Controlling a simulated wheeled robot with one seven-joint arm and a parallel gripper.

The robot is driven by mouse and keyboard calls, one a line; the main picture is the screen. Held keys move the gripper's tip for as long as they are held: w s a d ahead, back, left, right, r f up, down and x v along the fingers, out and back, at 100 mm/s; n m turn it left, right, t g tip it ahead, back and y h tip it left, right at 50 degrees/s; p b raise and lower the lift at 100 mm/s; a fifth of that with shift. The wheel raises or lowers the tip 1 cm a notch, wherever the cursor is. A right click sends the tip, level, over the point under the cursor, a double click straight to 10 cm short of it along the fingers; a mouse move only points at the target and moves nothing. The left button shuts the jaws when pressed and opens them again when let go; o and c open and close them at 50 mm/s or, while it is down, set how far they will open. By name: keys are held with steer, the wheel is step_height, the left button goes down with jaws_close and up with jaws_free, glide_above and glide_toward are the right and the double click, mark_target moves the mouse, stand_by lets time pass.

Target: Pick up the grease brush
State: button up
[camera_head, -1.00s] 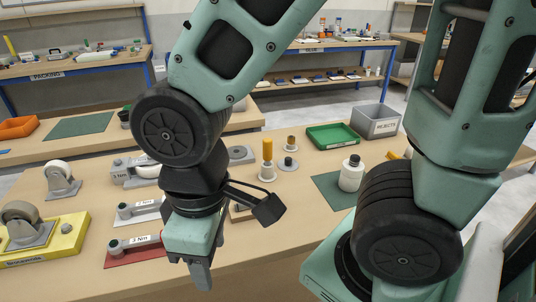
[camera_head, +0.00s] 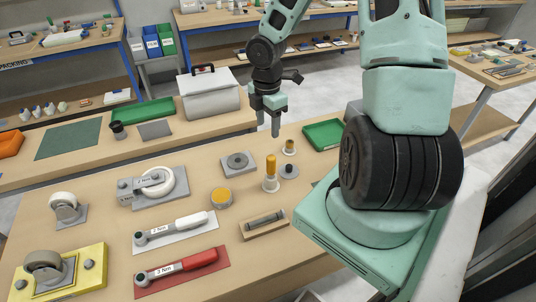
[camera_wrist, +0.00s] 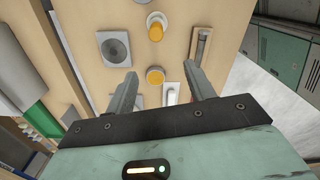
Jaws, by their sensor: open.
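An upright yellow-orange handle (camera_head: 271,164) stands in a white round base on the wooden bench; it looks like the grease brush, though no bristles show. In the wrist view this handle (camera_wrist: 156,31) is seen from above, beyond the fingertips. My gripper (camera_head: 268,122) is open and empty, pointing down. In the head view it appears above and behind the handle, apart from it.
A grey plate with a disc (camera_head: 239,162) is left of the handle. Small round pieces (camera_head: 289,170) stand right of it. A wooden tray (camera_head: 264,225), a white-matted wrench (camera_head: 174,232) and a red-matted wrench (camera_head: 182,270) lie nearer. A green tray (camera_head: 323,134) is at right.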

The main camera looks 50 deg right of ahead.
steer(key=d, duration=0.1)
steer(key=b, duration=0.2)
glide_toward(271, 157)
step_height(271, 157, down, 6)
steer(key=shift+f, duration=0.2)
steer(key=shift+s+d+f+b, duration=0.1)
steer(key=shift+f+b, duration=0.3)
steer(key=shift+f, duration=1.1)
steer(key=shift+d+f+b, duration=0.1)
steer(key=shift+f+b, duration=0.3)
steer(key=shift+f, duration=1.1)
steer(key=c, duration=1.1)
